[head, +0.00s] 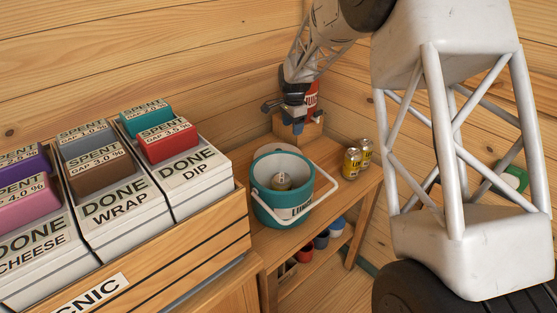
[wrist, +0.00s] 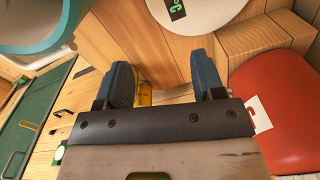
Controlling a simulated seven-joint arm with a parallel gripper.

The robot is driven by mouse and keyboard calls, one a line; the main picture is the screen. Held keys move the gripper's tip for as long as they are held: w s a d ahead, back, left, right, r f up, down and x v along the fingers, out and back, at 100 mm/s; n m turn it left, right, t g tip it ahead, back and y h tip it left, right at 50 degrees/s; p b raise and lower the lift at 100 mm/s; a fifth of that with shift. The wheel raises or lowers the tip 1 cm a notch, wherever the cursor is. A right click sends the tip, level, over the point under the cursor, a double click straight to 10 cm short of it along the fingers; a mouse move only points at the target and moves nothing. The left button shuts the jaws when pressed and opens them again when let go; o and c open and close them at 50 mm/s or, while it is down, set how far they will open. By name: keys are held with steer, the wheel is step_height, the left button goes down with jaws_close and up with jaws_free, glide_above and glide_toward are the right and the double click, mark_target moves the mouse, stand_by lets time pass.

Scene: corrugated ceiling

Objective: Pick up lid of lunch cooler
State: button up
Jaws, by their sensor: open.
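The lunch cooler (head: 283,205) is a teal round tub with a white handle, open at the top, on the wooden shelf. A small can-like item sits inside it. Its teal rim also shows at the upper left of the wrist view (wrist: 62,48). My gripper (head: 286,115) is open and empty behind the cooler. Its blue fingertips (wrist: 163,75) are apart, below the disc in the wrist view.
A red container (head: 312,98) stands by a wooden block (head: 311,128) close behind my gripper. Two yellow cans (head: 358,162) stand right of the cooler. A wooden crate (head: 225,217) of labelled boxes is at left. Several pots (head: 320,240) sit on the lower shelf.

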steer(key=m, duration=0.2)
glide_above(278, 150)
steer(key=f, duration=0.9)
steer(key=shift+s+d, duration=0.1)
steer(key=shift+d, duration=0.15)
steer(key=shift+f, duration=0.15)
steer(key=shift+f, duration=1.2)
steer(key=shift+f, duration=0.15)
steer(key=shift+a+f, duration=0.15)
steer(key=shift+f, duration=2.3)
steer(key=shift+c, duration=0.3)
steer(key=c, duration=1)
steer(key=shift+o, duration=0.2)
